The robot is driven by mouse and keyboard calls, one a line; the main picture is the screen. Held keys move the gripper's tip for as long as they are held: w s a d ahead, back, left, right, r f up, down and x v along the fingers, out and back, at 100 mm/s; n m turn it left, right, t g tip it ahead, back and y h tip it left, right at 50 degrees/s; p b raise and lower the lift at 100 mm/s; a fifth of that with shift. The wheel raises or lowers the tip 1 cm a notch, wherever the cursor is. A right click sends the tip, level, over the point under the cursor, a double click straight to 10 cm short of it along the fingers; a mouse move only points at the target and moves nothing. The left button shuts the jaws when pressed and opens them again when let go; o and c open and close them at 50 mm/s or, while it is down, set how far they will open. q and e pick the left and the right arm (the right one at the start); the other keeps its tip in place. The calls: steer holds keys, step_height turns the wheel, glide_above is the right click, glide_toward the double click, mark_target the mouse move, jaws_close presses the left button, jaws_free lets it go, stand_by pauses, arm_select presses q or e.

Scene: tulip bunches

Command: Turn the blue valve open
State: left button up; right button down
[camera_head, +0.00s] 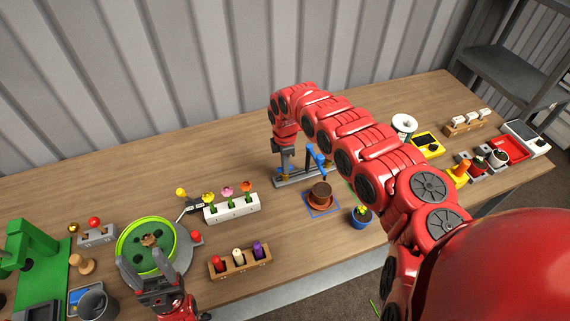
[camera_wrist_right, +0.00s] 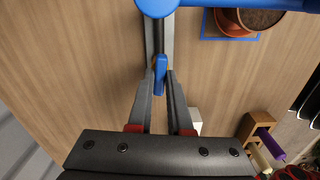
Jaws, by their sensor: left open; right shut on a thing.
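The blue valve (camera_head: 316,160) stands on a grey base strip (camera_head: 300,179) near the middle of the table. In the right wrist view, a blue valve part (camera_wrist_right: 160,74) sits between the dark fingers of my right gripper (camera_wrist_right: 160,85), which is shut on it. In the head view my right gripper (camera_head: 287,163) points down at the left of the valve, and the grip itself is too small to make out. My left gripper (camera_head: 152,280) is open and empty at the front left, by the green round tray (camera_head: 125,262).
A brown pot (camera_head: 320,195) stands on a blue-outlined square just in front of the valve. A small blue pot with a plant (camera_head: 361,217) is to its right. A white flower block (camera_head: 231,208) and a wooden peg rack (camera_head: 240,264) are to the left. The back left table is clear.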

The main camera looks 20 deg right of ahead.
steer(key=c, duration=0.8)
jaws_free()
steer(key=shift+c, duration=0.2)
step_height(320, 180, up, 17)
steer(key=b, duration=0.4)
steer(key=shift+r, duration=0.2)
